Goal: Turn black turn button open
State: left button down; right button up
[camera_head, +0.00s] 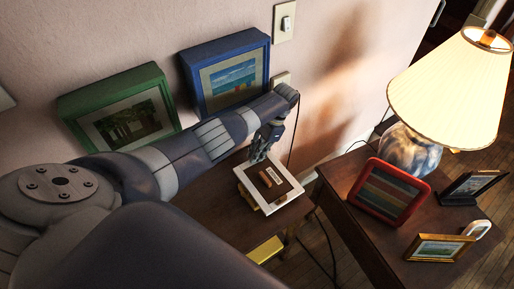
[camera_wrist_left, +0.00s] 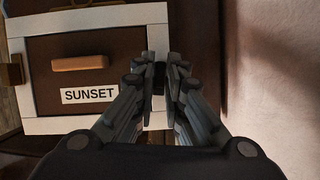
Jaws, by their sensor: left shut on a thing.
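A small cabinet door with a white frame (camera_head: 289,198) and a brown panel sits on the dark wooden table. In the left wrist view, the white frame (camera_wrist_left: 85,16) surrounds the panel (camera_wrist_left: 100,45), which bears a wooden handle (camera_wrist_left: 80,63) and a "SUNSET" label (camera_wrist_left: 89,94). The black turn button (camera_wrist_left: 159,76) is at the frame's right edge in that view, between my left fingers. My left gripper (camera_wrist_left: 162,68) is shut on it. In the head view the left gripper (camera_head: 259,157) is at the frame's far edge, and the button is too small to make out. My right gripper is not in view.
Green (camera_head: 70,107) and blue (camera_head: 226,48) framed pictures stand against the wall behind my left arm. A side table (camera_head: 349,212) at right holds a lamp (camera_head: 449,90), a red frame (camera_head: 389,191) and other small frames. A brass piece (camera_wrist_left: 12,72) is at the door's left edge.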

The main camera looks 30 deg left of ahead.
pick_arm(q)
jog(key=c, duration=1.7)
grip_release()
jog(key=shift+r, duration=0.15)
jog(key=v, duration=1.1)
jog(key=shift+w+r, duration=0.15)
jog(key=shift+r, duration=0.25)
jog(key=shift+d+f, duration=0.1)
